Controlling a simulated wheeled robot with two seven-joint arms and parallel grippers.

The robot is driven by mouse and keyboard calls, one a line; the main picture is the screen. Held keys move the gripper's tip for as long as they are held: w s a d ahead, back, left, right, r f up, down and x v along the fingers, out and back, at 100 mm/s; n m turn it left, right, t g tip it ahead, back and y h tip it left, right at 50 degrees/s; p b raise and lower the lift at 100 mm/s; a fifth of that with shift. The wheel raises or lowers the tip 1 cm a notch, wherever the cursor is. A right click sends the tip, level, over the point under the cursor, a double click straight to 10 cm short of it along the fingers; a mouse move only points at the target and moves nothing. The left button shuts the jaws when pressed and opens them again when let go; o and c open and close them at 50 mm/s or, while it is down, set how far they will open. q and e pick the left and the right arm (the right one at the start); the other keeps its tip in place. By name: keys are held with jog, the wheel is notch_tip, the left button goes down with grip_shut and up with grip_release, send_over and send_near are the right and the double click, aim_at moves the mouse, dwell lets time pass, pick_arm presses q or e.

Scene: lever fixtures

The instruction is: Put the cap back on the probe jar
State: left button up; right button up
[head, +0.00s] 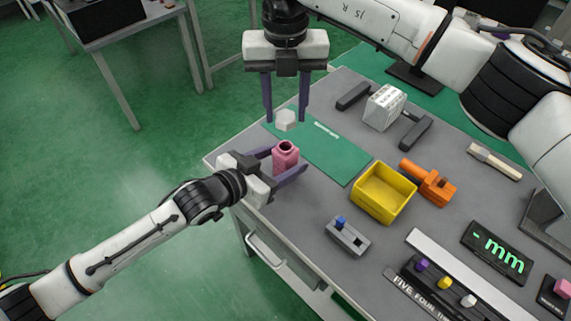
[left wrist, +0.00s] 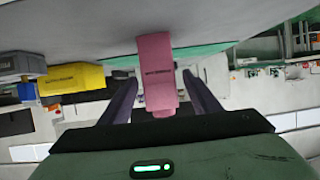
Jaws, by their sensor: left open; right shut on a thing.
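The pink probe jar (head: 286,160) stands upright near the table's left corner, its dark mouth open at the top. My left gripper (head: 289,162) is open, with one finger on each side of the jar. In the left wrist view the jar (left wrist: 158,80) shows between the two spread fingers, with a gap visible on both sides. The white cap (head: 285,121) is between the fingertips of my right gripper (head: 285,115), which is shut on it. The cap is above the green mat, apart from the jar and higher in the picture.
A green mat (head: 340,160) lies beside the jar. A yellow bin (head: 383,193), an orange tool (head: 430,184) and a grey lever fixture (head: 347,237) stand to the right. A white labelled block (head: 384,108) sits between dark bars.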

pick_arm(q)
jog(key=shift+w+d+f, duration=0.15)
jog(key=shift+w+d, duration=0.1)
jog(key=shift+w, duration=0.05)
grip_shut()
pick_arm(e)
jog(key=shift+w+f, duration=0.1)
jog(key=shift+f, duration=2.35)
jog(key=shift+f, duration=0.1)
jog(key=shift+f, duration=0.8)
jog(key=shift+f, duration=0.6)
